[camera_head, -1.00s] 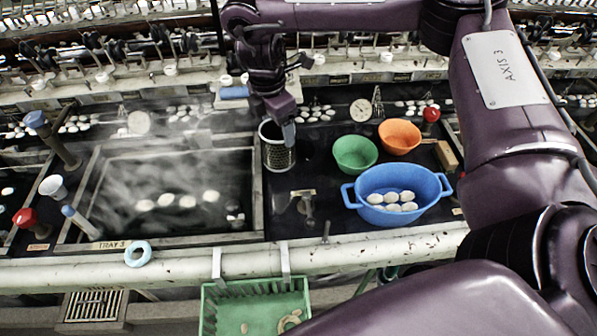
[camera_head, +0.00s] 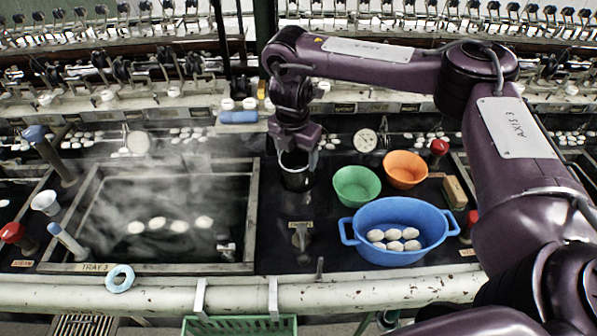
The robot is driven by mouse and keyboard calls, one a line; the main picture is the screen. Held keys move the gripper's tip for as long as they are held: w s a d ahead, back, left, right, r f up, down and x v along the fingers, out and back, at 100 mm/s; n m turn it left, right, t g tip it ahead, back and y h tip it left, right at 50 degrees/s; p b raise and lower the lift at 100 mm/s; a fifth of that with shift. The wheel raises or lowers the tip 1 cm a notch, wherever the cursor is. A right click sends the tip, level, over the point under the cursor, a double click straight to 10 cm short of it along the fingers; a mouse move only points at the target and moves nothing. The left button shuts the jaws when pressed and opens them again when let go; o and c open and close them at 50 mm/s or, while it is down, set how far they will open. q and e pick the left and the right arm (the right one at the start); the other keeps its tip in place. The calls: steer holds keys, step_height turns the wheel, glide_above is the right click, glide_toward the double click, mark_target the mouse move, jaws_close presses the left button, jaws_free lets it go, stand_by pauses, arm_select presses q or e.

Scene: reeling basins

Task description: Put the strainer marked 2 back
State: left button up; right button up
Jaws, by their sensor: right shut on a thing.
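The strainer (camera_head: 295,180) is a small dark cylinder with a pale rim, right of the steaming basin. No number is readable on it. My right gripper (camera_head: 298,158) points down and is shut on its rim. The strainer is at the place of the dark round opening in the black counter. I cannot tell whether it is seated or still partly raised, since the gripper covers some of it. My left gripper is not in view.
Right of the strainer stand a green bowl (camera_head: 357,187), an orange bowl (camera_head: 405,170) and a blue basin (camera_head: 400,232) holding several cocoons. A tap-like fitting (camera_head: 300,236) is in front. The steaming basin (camera_head: 253,215) marked tray 3 lies left.

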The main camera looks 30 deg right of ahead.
steer(key=f, duration=0.5)
steer(key=shift+s+d+f, duration=0.15)
steer(key=shift+s+f, duration=0.05)
steer(key=shift+s, duration=0.15)
jaws_close()
steer(key=o, duration=1.5)
jaws_free()
steer(key=shift+w+d, duration=0.1)
steer(key=o, duration=0.4)
steer(key=shift+w+d+f, duration=0.6)
steer(key=shift+w+f, duration=0.05)
steer(key=shift+w, duration=0.05)
steer(key=shift+o, duration=0.2)
steer(key=shift+w, duration=0.15)
steer(key=shift+s+a+r, duration=0.25)
steer(key=shift+r, duration=0.1)
steer(key=r, duration=0.4)
steer(key=a+r+p, duration=0.1)
steer(key=r, duration=0.2)
steer(key=shift+s, duration=0.2)
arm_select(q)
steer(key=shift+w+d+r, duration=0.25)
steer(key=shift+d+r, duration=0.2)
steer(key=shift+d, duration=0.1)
arm_select(e)
steer(key=shift+r, duration=0.25)
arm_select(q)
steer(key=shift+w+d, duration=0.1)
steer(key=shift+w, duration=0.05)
